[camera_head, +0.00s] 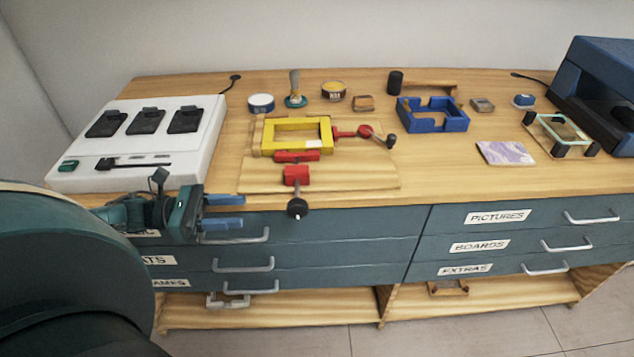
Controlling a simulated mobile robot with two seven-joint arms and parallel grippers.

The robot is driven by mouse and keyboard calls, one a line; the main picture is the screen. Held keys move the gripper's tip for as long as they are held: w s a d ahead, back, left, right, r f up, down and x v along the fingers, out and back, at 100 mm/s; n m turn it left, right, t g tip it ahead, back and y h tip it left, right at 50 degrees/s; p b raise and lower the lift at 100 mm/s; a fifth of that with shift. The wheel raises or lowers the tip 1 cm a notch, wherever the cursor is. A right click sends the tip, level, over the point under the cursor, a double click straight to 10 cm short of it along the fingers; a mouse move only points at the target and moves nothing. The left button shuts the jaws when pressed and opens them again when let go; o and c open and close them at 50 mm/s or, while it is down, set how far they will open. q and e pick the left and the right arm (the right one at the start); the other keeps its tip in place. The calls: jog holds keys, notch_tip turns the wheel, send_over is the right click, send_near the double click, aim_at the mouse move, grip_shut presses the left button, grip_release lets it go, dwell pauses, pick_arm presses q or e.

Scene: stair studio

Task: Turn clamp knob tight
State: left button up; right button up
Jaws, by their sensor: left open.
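A yellow frame (324,136) lies on a wooden board (350,178) on the workbench. A red clamp (296,174) stands at the board's front edge, with a black round knob (297,208) hanging over the bench edge. A second red clamp (364,132) is at the frame's right side, with a dark knob (391,141) at its outer end. My left gripper (224,211) is open and empty in front of the drawers, left of the front knob and apart from it. Its blue fingers point right. My right gripper is not in view.
A white charger station (70,178) stands at the left of the bench (440,172). Small tins and a brush stand behind the board. A blue corner frame (433,122), a marbled tile (506,153) and a blue machine (595,75) are at right. Drawer handles (242,266) stick out below.

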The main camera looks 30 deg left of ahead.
aim_at(289, 203)
pick_arm(q)
jog(key=x, duration=1.1)
jog(key=shift+w+d+r, duration=0.2)
jog(key=shift+d+r, duration=0.1)
jog(key=shift+p+x, duration=0.35)
jog(key=shift+x, duration=0.4)
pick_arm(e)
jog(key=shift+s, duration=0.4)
pick_arm(q)
jog(key=shift+f, duration=0.15)
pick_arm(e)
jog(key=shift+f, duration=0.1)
pick_arm(q)
jog(key=shift+c, duration=0.2)
jog(key=c, duration=0.6)
jog(key=shift+f, duration=0.1)
jog(key=shift+c, duration=0.7)
jog(key=shift+s+d, duration=0.1)
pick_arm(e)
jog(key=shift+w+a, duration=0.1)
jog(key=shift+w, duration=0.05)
